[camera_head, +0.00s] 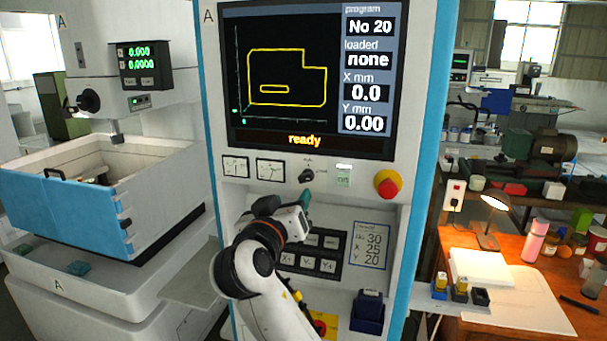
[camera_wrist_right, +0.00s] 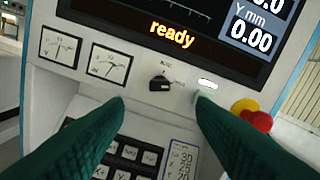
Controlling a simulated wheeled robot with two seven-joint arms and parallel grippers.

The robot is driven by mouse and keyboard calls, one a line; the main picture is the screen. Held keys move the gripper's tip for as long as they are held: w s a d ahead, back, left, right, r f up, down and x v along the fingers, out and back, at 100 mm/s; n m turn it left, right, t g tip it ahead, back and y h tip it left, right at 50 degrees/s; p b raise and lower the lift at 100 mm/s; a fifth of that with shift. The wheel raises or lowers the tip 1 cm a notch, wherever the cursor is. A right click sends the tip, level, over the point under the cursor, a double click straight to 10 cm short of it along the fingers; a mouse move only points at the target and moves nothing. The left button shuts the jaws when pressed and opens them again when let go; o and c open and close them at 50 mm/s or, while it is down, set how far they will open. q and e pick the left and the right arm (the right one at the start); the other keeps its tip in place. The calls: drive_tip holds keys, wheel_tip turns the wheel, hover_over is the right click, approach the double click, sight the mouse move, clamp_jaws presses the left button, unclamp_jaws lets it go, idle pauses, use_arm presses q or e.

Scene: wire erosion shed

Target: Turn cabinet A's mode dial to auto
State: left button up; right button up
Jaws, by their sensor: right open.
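Cabinet A (camera_head: 212,120) stands ahead, marked with an A at its top left. Its mode dial (camera_head: 307,175) is a small black knob under the screen; its tiny labels are too small to read surely. In the right wrist view the dial (camera_wrist_right: 160,84) shows unobstructed, beyond and between my two green fingertips. My right gripper (camera_head: 290,203) is open and empty, just below the dial in the head view; its fingers (camera_wrist_right: 161,98) are spread wide. No contact with the dial shows. My left gripper is not in view.
Two gauges (camera_head: 270,169) lie left of the dial. A lit white indicator (camera_head: 343,167) and a red emergency button (camera_head: 387,184) lie to its right. A black keypad (camera_head: 328,241) is below. The screen (camera_head: 310,139) reads ready. A desk (camera_head: 455,240) stands at right.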

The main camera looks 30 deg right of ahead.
sight(304, 180)
drive_tip(key=p+x, duration=0.4)
drive_tip(key=x, duration=0.5)
drive_tip(key=shift+w+d+r+p, duration=0.1)
drive_tip(key=shift+d+p, duration=0.1)
drive_tip(key=shift+p, duration=0.15)
drive_tip(key=shift+w+d+f, duration=0.2)
drive_tip(key=shift+w+d, duration=0.15)
drive_tip(key=shift+w, duration=0.1)
drive_tip(key=c, duration=1)
